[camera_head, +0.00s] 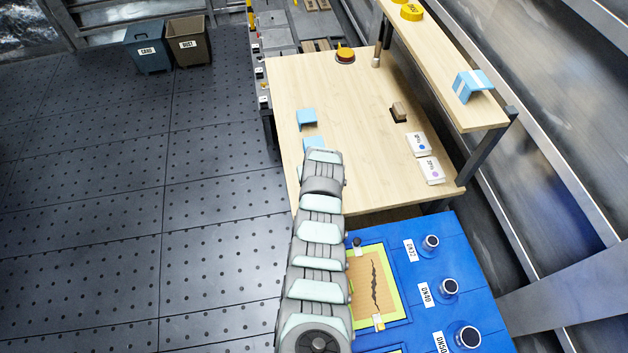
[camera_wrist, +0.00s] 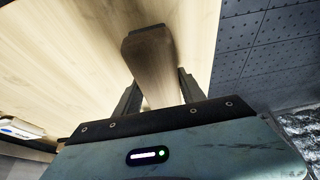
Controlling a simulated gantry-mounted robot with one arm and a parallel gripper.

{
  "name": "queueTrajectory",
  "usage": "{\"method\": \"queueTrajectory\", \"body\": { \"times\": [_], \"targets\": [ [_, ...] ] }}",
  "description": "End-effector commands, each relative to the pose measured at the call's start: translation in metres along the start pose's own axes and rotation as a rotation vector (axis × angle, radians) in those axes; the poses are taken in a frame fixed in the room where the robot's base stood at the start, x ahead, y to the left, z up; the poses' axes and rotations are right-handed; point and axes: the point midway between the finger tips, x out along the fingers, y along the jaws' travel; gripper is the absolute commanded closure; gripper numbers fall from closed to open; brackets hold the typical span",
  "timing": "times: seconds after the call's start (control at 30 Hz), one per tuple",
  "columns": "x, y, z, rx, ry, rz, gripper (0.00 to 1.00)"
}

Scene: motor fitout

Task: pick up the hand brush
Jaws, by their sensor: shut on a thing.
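The hand brush (camera_wrist: 152,65), a brown wooden piece with a dark far end, shows in the wrist view between the two dark fingers of my gripper (camera_wrist: 159,84). The fingers are shut on it, and its near part runs down between them. The pale table top (camera_wrist: 65,60) lies behind it; I cannot tell whether the brush touches it. In the head view my arm covers the gripper and the brush, near the left edge of the wooden table (camera_head: 345,110).
A brown block with a dark base (camera_head: 399,111), white cards (camera_head: 418,145) and a light blue bracket (camera_head: 307,118) are on the table. A raised shelf (camera_head: 440,70) runs along its right side. A blue fixture (camera_head: 400,250) stands in front. The table's middle is clear.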

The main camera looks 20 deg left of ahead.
Motion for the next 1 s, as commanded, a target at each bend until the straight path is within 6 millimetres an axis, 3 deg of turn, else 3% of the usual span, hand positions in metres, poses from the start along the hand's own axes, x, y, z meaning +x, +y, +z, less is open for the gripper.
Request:
{"method": "queueTrajectory", "body": {
  "times": [0.47, 1.0],
  "targets": [
    [0.000, 0.000, 0.000, 0.000, 0.000, 0.000, 1.00],
    [-0.014, 0.000, -0.007, -0.001, 0.001, 0.000, 1.00]
  ]
}}
